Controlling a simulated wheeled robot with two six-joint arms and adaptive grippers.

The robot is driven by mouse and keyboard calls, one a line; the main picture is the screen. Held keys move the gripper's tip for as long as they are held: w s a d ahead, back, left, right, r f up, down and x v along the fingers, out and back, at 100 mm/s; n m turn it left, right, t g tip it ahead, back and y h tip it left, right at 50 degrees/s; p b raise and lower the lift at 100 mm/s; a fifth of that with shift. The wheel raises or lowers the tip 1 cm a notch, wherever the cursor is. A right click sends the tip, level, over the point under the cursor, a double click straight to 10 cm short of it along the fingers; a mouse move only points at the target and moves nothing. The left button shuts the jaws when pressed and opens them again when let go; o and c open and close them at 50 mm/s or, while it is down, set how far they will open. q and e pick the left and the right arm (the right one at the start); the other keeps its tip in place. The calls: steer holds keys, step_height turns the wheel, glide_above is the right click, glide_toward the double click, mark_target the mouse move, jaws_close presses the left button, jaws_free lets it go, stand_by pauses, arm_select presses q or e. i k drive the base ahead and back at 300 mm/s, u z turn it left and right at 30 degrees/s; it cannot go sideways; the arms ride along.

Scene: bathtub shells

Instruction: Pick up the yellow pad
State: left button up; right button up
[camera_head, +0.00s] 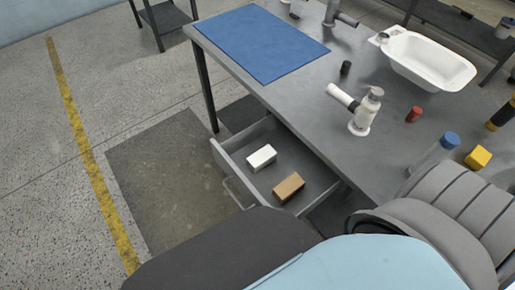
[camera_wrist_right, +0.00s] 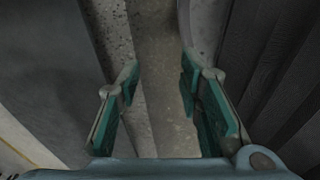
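A small yellow block (camera_head: 478,157), which I take to be the yellow pad, sits on the grey table at the right, beside a clear bottle with a blue cap (camera_head: 447,142). No gripper is near it in the head view. My right gripper (camera_wrist_right: 161,82) shows only in the right wrist view. Its two green-padded fingers are apart, with nothing between them but grey floor behind. The yellow block is not in the right wrist view. My left gripper is not in view.
An open drawer (camera_head: 228,163) holds a white block (camera_head: 262,158) and a tan block (camera_head: 288,188). On the table are a blue mat (camera_head: 258,42), a white tub (camera_head: 428,60), a pump bottle (camera_head: 366,112), a red piece (camera_head: 413,114) and a black piece (camera_head: 346,68).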

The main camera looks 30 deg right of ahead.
mark_target(479, 157)
steer(key=z, duration=3.4)
steer(key=k, duration=0.6)
steer(key=z, duration=0.65)
steer(key=i, duration=0.85)
steer(key=u, duration=0.2)
